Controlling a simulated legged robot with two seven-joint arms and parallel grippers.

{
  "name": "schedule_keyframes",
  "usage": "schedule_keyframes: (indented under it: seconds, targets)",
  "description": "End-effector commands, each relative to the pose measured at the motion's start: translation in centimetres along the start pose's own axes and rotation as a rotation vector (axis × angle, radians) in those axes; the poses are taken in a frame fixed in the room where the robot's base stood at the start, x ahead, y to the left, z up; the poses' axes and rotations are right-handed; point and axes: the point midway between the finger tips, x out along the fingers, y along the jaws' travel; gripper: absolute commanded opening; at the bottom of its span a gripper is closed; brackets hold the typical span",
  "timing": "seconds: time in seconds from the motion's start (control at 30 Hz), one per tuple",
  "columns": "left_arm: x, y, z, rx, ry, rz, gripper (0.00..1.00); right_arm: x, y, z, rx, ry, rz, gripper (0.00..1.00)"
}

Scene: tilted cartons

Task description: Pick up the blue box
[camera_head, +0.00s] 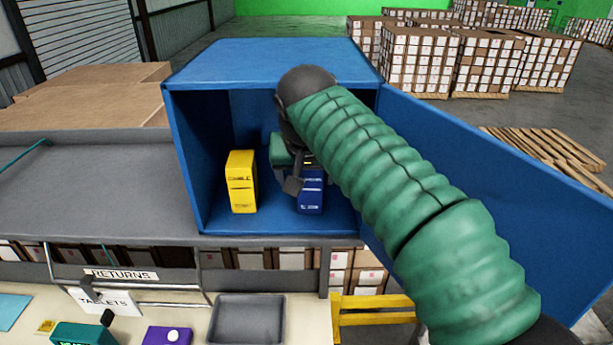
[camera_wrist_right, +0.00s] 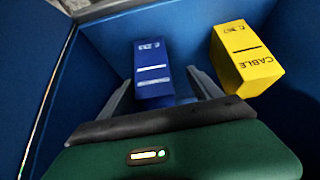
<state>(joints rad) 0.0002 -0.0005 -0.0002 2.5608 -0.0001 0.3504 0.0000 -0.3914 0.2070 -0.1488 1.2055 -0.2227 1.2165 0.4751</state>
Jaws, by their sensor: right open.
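The blue box (camera_head: 311,193) stands upright inside the open blue cabinet (camera_head: 185,165), right of a yellow box (camera_head: 241,181). My right gripper (camera_head: 290,187) reaches into the cabinet in the head view, partly hiding the blue box. In the right wrist view, the open fingers of my right gripper (camera_wrist_right: 160,88) lie on either side of the blue box (camera_wrist_right: 153,75). I cannot tell whether they touch it. The yellow box (camera_wrist_right: 247,58), marked CABLE, stands just outside the finger on the right. My left gripper is not in view.
The cabinet door (camera_head: 500,190) is swung open to the right. A grey shelf surface (camera_head: 90,185) lies left of the cabinet. Below are a grey tray (camera_head: 247,320), a RETURNS sign (camera_head: 120,274) and a yellow frame (camera_head: 375,318). Pallets of cartons (camera_head: 420,62) stand far behind.

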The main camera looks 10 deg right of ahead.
Motion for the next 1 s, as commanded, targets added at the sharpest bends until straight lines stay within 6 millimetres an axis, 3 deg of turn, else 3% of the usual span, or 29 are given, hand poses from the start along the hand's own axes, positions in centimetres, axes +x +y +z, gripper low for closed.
schedule_keyframes:
  seconds: [0.03, 0.17, 0.37, 0.93, 1.0]
  targets:
    - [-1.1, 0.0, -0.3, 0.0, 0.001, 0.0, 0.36, 0.6, 0.2, -0.2, 0.001, -0.005, 0.003, 0.74]
    - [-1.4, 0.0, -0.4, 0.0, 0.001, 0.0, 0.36, 2.4, 0.4, -0.1, 0.002, -0.003, 0.001, 0.74]
    - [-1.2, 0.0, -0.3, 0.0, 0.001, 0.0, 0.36, 2.5, 0.4, 0.0, 0.003, 0.0, -0.001, 0.74]
    - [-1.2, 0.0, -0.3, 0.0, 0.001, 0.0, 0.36, 2.6, 0.1, 0.0, 0.001, -0.001, 0.0, 0.0]
    - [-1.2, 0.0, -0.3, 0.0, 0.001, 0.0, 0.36, 2.6, 0.1, 0.0, 0.001, -0.001, 0.0, 0.0]
